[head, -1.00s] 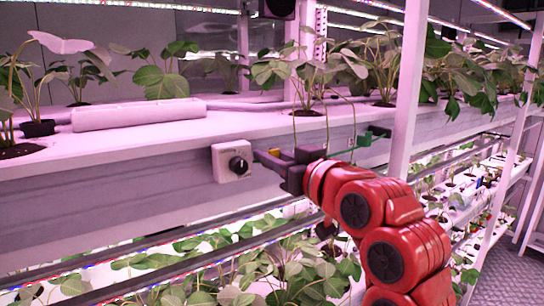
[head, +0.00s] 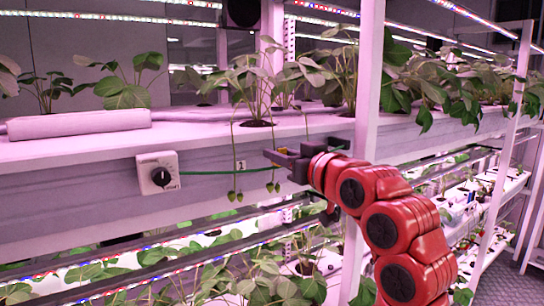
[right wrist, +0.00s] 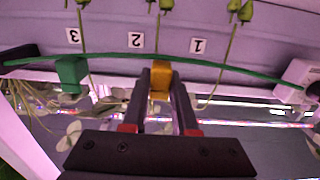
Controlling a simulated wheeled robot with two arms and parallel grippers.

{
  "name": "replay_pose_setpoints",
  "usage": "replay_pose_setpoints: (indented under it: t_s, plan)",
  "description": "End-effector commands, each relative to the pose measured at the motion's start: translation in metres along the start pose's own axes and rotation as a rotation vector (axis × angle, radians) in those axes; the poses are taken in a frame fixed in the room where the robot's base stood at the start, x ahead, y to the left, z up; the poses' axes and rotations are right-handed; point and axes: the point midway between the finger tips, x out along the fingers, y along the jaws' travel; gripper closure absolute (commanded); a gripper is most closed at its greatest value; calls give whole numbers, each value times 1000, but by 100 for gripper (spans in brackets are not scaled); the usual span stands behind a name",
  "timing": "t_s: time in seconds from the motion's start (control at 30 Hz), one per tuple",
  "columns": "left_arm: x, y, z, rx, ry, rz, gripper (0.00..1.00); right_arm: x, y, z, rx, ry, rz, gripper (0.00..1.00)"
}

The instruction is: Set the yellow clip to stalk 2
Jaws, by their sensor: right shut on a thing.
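My right gripper (right wrist: 160,100) is shut on the yellow clip (right wrist: 160,80), which sits at the green wire (right wrist: 215,68). In the right wrist view the clip is in line with stalk 2 (right wrist: 157,35), beside the label 2 (right wrist: 136,40). Whether the stalk is inside the clip cannot be told. Stalk 3 (right wrist: 82,40) and stalk 1 (right wrist: 229,45) hang to either side. My left gripper is out of view.
A green clip (right wrist: 70,74) is on the wire near stalk 3. A white dial box (head: 146,178) holds the wire's left end in the head view. Berries (head: 235,197) hang low on the stalks. A white rack post (head: 367,80) stands close to my right arm.

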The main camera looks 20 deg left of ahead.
Motion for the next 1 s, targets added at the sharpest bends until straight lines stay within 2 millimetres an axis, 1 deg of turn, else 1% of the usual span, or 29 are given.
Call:
replay_pose_setpoints:
  t_s: [0.03, 0.13, 0.47, 0.5, 0.53, 0.57, 0.87, 0.97, 1.0]
  plan:
    - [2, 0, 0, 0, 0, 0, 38, 0, 5, 2, 1, -7, 2, 100]
    - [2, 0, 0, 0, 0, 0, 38, 0, 8, 2, 0, -7, 1, 100]
    - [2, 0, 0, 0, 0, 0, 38, 0, 9, 2, 0, -6, 0, 100]
    - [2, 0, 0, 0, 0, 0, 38, 0, 9, 2, 0, -6, 0, 68]
    - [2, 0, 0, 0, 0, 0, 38, 0, 9, 2, 0, -5, 0, 63]
    - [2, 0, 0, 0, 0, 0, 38, 0, 9, 2, 0, -5, 0, 60]
    - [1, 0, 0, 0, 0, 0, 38, -1, 8, 1, -1, -2, 0, 60]
    - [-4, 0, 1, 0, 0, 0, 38, -9, 9, 2, -1, 1, 0, 60]
    - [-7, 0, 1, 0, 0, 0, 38, -15, 9, 2, -1, 2, 1, 60]
